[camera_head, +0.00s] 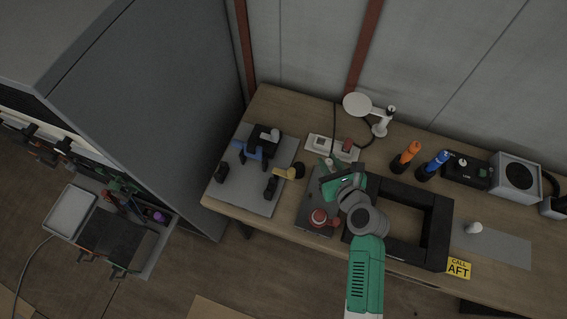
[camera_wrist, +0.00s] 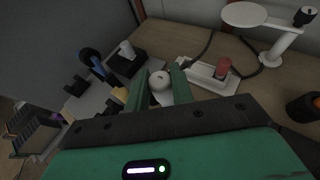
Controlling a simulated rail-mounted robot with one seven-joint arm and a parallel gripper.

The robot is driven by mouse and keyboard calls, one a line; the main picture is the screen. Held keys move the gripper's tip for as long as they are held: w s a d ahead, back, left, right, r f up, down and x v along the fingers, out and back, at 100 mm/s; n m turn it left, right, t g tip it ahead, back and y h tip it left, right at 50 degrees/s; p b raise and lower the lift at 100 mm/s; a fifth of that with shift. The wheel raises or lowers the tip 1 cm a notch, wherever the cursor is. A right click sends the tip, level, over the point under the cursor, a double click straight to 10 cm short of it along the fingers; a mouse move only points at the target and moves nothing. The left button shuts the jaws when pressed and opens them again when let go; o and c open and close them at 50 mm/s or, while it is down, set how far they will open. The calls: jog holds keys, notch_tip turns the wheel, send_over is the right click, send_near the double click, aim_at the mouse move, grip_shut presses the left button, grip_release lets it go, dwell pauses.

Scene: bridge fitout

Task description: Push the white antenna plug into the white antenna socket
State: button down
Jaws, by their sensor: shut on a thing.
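My gripper (camera_wrist: 158,88) is shut on a white, round-topped plug (camera_wrist: 160,80), which sits between its two green fingers. In the head view my gripper (camera_head: 334,180) is above the dark grey panel, just in front of a white strip (camera_head: 322,143). The strip also shows in the wrist view (camera_wrist: 205,78), beyond the right finger. A red plug (camera_head: 347,145) stands on its right part; it also shows in the wrist view (camera_wrist: 222,68). A pale square (camera_head: 320,142) is on its left part; I cannot tell if this is the white socket. The held plug's lower end is hidden.
A white round-topped lamp (camera_head: 357,104) with a dark cable stands behind the strip. A grey mat (camera_head: 238,196) with black holders lies left. A red knob (camera_head: 319,217) and a black open frame (camera_head: 437,225) are near my arm. Orange (camera_head: 406,157) and blue (camera_head: 432,165) bottles stand right.

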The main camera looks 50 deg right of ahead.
jog(key=shift+s+d+f+h, duration=0.15)
jog(key=shift+s+d+f, duration=0.1)
jog(key=shift+s+d, duration=0.25)
jog(key=shift+s+d+f+h, duration=0.2)
jog(key=shift+s+d, duration=0.1)
jog(key=shift+d, duration=0.35)
jog(key=shift+r+m, duration=0.15)
jog(key=shift+m, duration=0.15)
jog(key=shift+f+b, duration=1.2)
jog(key=shift+f, duration=1.25)
jog(key=shift+a+f, duration=0.1)
jog(key=shift+f+b, duration=0.65)
jog(key=shift+f, duration=0.6)
jog(key=shift+f, duration=0.25)
